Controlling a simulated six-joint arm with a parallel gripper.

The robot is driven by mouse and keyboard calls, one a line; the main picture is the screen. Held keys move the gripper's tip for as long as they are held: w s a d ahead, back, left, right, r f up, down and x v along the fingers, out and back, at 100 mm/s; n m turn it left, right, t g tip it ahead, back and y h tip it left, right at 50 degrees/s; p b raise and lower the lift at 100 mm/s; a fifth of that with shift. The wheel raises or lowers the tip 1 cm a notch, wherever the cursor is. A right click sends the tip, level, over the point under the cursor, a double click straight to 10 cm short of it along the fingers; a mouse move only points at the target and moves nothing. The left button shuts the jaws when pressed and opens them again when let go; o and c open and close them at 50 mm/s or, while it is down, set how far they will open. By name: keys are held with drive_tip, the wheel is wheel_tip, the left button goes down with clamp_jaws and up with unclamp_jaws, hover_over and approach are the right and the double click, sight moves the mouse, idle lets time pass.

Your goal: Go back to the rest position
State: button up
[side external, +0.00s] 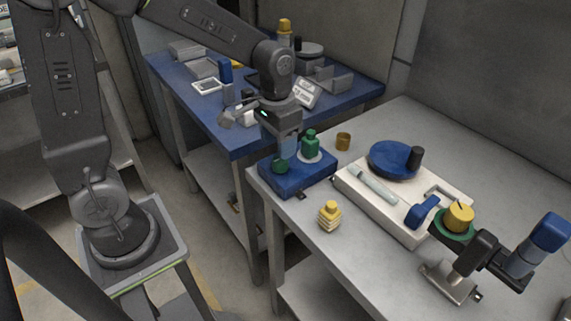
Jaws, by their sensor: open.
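My gripper (278,122) hangs at the end of my arm, above the blue block (297,188) on the near table's left corner. The jaws are open; their tips are hard to make out. Just below my gripper is a pale bluish upright piece (289,147), with a dark green rounded piece (281,167) at its foot on the block. I cannot tell whether the gripper touches them. A green bottle (310,145) stands on a pale disc on the same block, right of the gripper.
A white tray (400,232) carries a blue round dish (392,160) and a pale rod (372,186). A small yellow ribbed piece (329,216) and a brown cup (343,141) stand nearby. A clamp stand (448,282) is at the right. The blue-topped table (185,97) behind holds several instruments.

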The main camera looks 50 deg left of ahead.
drive_tip(key=s+r+t, duration=0.5)
drive_tip(key=s+r, duration=0.4)
drive_tip(key=s, duration=0.4)
drive_tip(key=shift+s+d+r, duration=0.35)
drive_tip(key=shift+d, duration=0.1)
